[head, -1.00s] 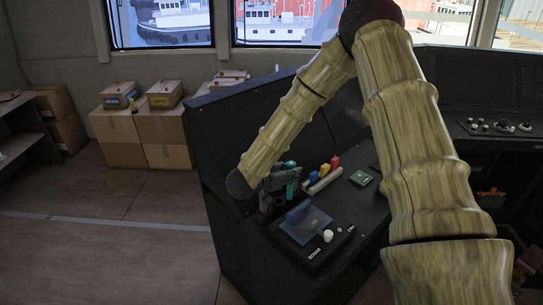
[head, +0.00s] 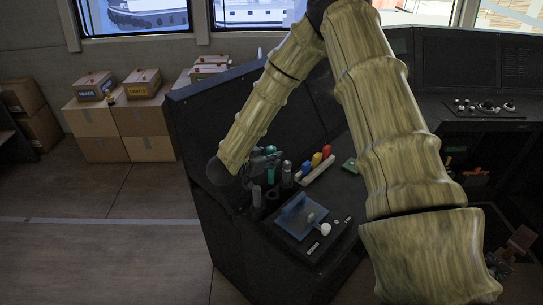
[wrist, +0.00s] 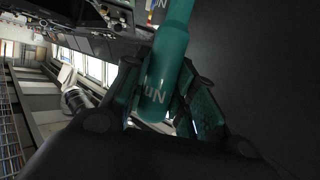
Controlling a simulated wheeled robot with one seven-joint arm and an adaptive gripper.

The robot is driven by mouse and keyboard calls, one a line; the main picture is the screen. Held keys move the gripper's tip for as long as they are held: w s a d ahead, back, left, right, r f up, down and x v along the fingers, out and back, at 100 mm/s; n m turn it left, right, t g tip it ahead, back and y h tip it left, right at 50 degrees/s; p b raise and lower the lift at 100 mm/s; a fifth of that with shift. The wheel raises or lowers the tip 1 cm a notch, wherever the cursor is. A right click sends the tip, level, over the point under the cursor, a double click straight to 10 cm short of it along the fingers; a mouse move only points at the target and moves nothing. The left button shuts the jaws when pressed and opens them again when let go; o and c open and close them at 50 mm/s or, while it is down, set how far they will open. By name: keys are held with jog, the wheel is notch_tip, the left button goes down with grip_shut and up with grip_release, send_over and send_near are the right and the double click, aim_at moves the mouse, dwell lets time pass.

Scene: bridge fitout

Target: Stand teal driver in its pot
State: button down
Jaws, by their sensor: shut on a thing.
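The teal driver (head: 271,174) is held roughly upright over the left end of the console. In the wrist view its teal shaft (wrist: 167,70), with pale letters partly showing, runs between the fingers. My gripper (head: 264,160) is shut on it. Dark upright cylinders stand below and beside the driver: one (head: 257,196) at the left, and one with a grey top (head: 286,176) to the right. I cannot tell clearly which is the driver's pot, nor whether the driver's lower end is inside anything.
A pale rack with blue, yellow and red pieces (head: 316,160) stands right of the gripper. Cardboard boxes (head: 145,130) stand on the floor at left.

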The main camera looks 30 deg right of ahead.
aim_at(271, 177)
jog(key=shift+s+f, duration=0.1)
jog(key=shift+f, duration=0.35)
jog(key=shift+s+f+b, duration=0.4)
jog(key=shift+f+b, duration=0.05)
jog(key=shift+f, duration=0.05)
jog(key=f, duration=0.1)
jog(key=f+b, duration=0.1)
jog(key=shift+w+f, duration=0.3)
jog(key=shift+s+f+b, duration=0.2)
jog(key=shift+f+b, duration=0.1)
jog(key=shift+f, duration=0.2)
jog(key=shift+w, duration=0.1)
jog(key=shift+f+b, duration=0.7)
jog(key=shift+f, duration=1.05)
